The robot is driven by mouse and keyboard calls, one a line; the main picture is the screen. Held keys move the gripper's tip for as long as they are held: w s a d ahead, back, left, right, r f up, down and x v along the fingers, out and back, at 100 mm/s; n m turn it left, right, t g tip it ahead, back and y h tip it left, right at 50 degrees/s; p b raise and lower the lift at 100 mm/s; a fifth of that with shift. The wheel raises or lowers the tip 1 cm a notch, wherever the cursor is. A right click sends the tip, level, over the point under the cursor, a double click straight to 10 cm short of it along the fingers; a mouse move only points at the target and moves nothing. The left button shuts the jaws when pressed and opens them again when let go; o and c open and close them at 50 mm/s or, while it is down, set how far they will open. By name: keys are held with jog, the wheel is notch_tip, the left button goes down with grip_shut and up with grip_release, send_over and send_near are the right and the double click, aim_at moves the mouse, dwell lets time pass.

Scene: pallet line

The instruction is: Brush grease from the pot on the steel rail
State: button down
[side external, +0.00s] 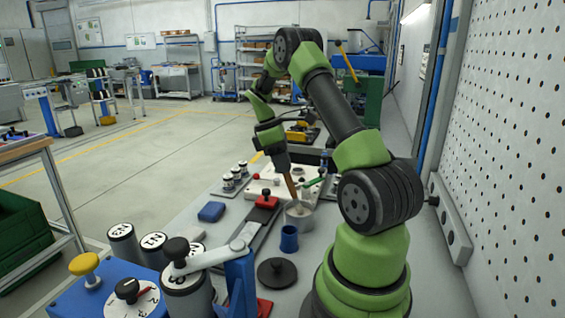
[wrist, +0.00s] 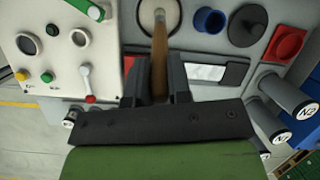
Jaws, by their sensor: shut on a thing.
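My gripper (side external: 288,170) is shut on the wooden handle of a brush (side external: 291,186). The brush tilts down to the grey pot (side external: 303,221), and its lower end is at the pot's mouth; I cannot tell how deep it reaches. In the wrist view the brush handle (wrist: 159,60) runs from between my fingers (wrist: 159,85) up to the round pot (wrist: 146,14), which the top edge cuts off. The steel rail (wrist: 203,72) shows as a shiny strip in a dark bed right of my fingers. It also lies left of the pot in the side view (side external: 247,238).
A blue cup (side external: 289,239) and a black knobbed lid (side external: 277,272) stand near the pot. A white control panel (wrist: 60,50) with buttons and a red-knobbed lever lies beside the rail. Grey cylinders (side external: 124,243) and a blue clamp (side external: 240,283) stand in front.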

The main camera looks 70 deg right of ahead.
jog(key=shift+r, duration=3.55)
jog(key=shift+w+a, duration=0.1)
jog(key=w+a+r+m, duration=0.1)
jog(key=w+a+m, duration=0.1)
jog(key=a, duration=0.7)
jog(key=w+a+r+m+y, duration=0.1)
jog(key=w+a+r+m, duration=0.1)
jog(key=w+a, duration=0.3)
jog(key=w+a+r+m+y, duration=0.1)
jog(key=w+a+r+m, duration=0.1)
jog(key=a, duration=1.1)
jog(key=shift+w+a+r+m+t, duration=0.2)
jog(key=shift+w+m+t, duration=0.25)
jog(key=shift+w, duration=0.4)
